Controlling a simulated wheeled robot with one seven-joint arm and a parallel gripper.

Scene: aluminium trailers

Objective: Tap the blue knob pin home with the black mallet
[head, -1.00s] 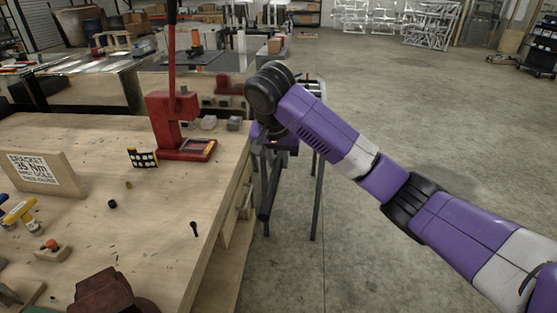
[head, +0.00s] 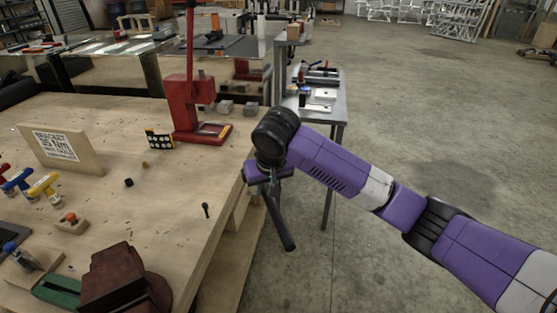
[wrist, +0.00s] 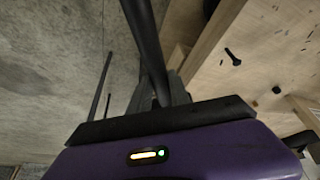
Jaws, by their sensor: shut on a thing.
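My gripper (head: 266,186) is off the right edge of the workbench, over the floor. It is shut on a long black bar, which I take to be the handle of the black mallet (head: 279,218). The bar slants down and to the right. In the wrist view the mallet handle (wrist: 146,40) runs from between my fingers (wrist: 163,92) out of the top of the picture; I cannot make out its head. A small blue knob (head: 11,247), probably the pin's, shows at the left edge by a grey block on the workbench, far from my gripper. How deep it sits cannot be told.
The workbench (head: 130,205) carries a red press (head: 193,105), a bracket sign (head: 60,150), T-handled tools (head: 42,187), a dark red vise (head: 120,282) and a small black bolt (head: 206,209). A grey table (head: 325,107) stands behind my gripper. The floor at right is clear.

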